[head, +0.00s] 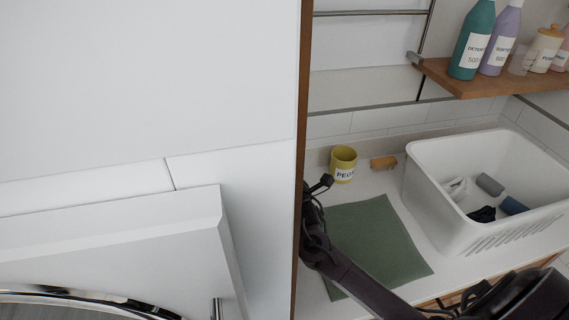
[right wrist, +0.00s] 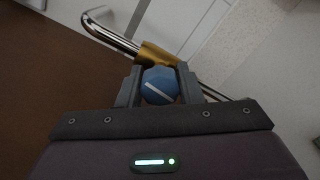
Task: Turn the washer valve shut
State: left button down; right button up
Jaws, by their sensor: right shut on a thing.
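The washer valve has a round blue knob (right wrist: 160,92) with a white line, in the right wrist view. The knob sits on a brass body (right wrist: 152,54) joined to a chrome pipe (right wrist: 108,33). The white line slants from upper left to lower right, roughly along the pipe's direction. My right gripper (right wrist: 160,77) is shut on the knob, one finger on each side. In the head view my right arm reaches from the lower right to the wooden panel's edge; the valve is not visible there. My left gripper is not in view.
A brown panel edge (head: 301,120) stands left of my right arm. A white washer (head: 130,250) is at lower left. The counter holds a green mat (head: 375,240), yellow cup (head: 343,160), wooden brush (head: 384,163) and white basket (head: 440,190). A bottle shelf (head: 490,82) hangs above.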

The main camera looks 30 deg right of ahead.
jog(key=m, duration=0.8)
jog(key=shift+f+p, duration=0.1)
jog(key=shift+p, duration=0.2)
jog(key=m, duration=0.3)
jog(key=shift+m, duration=0.4)
jog(key=m, duration=0.4)
jog(key=shift+f, duration=0.1)
jog(key=o, duration=1)
jog(key=shift+m, duration=0.3)
jog(key=shift+c, duration=0.2)
jog(key=shift+s, duration=0.1)
